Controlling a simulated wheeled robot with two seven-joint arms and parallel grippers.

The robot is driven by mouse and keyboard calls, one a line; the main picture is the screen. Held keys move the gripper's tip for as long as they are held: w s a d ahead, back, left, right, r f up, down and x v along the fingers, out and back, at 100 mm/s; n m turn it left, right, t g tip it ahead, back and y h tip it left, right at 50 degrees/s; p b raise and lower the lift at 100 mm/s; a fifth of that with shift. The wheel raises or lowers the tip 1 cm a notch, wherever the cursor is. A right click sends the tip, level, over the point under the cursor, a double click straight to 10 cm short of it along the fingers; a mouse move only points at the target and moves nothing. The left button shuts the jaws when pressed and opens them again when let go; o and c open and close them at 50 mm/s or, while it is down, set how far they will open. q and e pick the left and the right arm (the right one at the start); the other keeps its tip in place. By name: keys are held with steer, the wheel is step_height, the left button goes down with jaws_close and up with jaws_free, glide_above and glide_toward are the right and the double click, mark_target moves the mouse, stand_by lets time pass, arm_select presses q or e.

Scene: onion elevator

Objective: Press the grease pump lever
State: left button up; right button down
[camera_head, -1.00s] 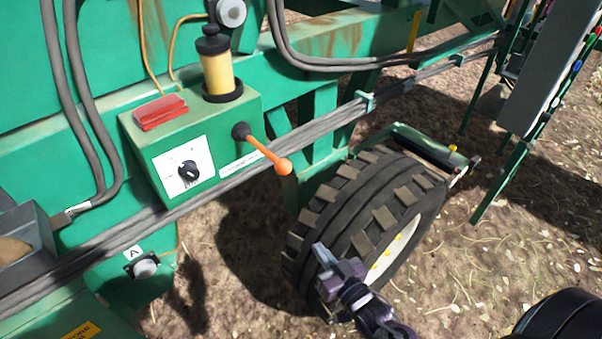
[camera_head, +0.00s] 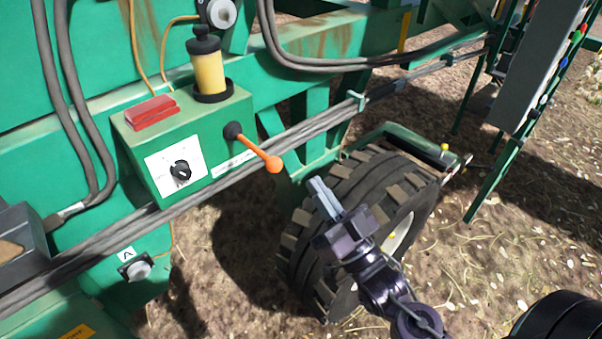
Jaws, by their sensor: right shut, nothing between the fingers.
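The grease pump lever (camera_head: 256,150) is an orange rod with a round orange knob at its end and a black boot at its base. It sticks out to the lower right from the front of a green box (camera_head: 215,119). A yellow cylinder (camera_head: 208,72) with a black cap stands on that box. My right gripper (camera_head: 324,198) is shut and empty, with its grey fingers together and pointing up and left. In the picture it is to the lower right of the knob, apart from it, in front of the tyre. My left gripper is not in view.
A large black tyre (camera_head: 352,190) is behind my right gripper. The box also has a red block (camera_head: 152,112) and a black dial (camera_head: 181,171). Cables (camera_head: 300,136) run along the green frame beneath the lever. Bare ground shows below.

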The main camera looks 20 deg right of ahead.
steer(key=r+p+x, duration=0.1)
steer(key=p+x, duration=0.3)
steer(key=x, duration=0.5)
steer(key=shift+w+a+f+p, duration=0.15)
steer(key=shift+f+p, duration=0.05)
steer(key=shift+f, duration=0.55)
steer(key=shift+w+a+f+p, duration=0.1)
steer(key=shift+a+f+p, duration=0.15)
steer(key=shift+f, duration=0.5)
steer(key=shift+w+a+f+p, duration=0.1)
steer(key=shift+w+f+p, duration=0.1)
steer(key=shift+f, duration=0.6)
steer(key=shift+f, duration=0.1)
